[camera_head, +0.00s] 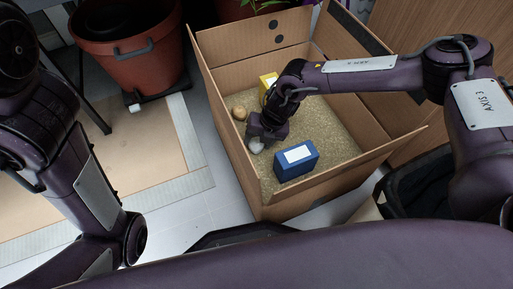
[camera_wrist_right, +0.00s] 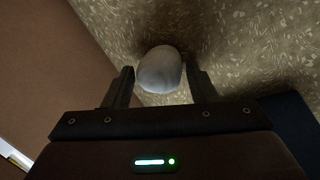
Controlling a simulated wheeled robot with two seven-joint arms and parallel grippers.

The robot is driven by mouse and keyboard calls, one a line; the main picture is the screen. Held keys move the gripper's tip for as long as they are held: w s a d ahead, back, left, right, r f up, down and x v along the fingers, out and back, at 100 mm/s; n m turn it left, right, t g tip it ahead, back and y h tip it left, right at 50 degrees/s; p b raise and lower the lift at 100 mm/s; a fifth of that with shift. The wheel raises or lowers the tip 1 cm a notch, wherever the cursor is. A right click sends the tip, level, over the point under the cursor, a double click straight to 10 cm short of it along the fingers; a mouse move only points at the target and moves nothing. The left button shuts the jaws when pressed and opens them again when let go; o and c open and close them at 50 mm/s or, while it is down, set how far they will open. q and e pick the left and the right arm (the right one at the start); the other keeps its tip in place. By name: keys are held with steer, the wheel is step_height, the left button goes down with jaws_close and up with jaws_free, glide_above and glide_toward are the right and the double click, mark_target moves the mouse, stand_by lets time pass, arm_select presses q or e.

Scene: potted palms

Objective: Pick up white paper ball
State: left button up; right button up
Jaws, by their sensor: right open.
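The white paper ball (camera_head: 257,147) lies on the speckled floor of the cardboard box, partly hidden by my right gripper in the head view. In the right wrist view the ball (camera_wrist_right: 160,70) sits between the two fingertips, with a small gap showing near the right finger. My right gripper (camera_wrist_right: 160,84) is open around it, reaching down into the box. It also shows in the head view (camera_head: 258,141). My left arm is at the left, but its gripper is out of view.
The cardboard box (camera_head: 219,104) also holds a blue box (camera_head: 296,161) with a white label, a yellow box (camera_head: 267,84) and a round tan object (camera_head: 239,113). A terracotta pot (camera_head: 129,50) stands at the upper left. The box walls surround my right gripper.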

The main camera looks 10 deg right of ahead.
steer(key=shift+a+f, duration=0.1)
steer(key=shift+f, duration=0.25)
steer(key=shift+r, duration=0.1)
steer(key=shift+c, duration=0.3)
steer(key=c, duration=0.6)
steer(key=shift+o, duration=0.2)
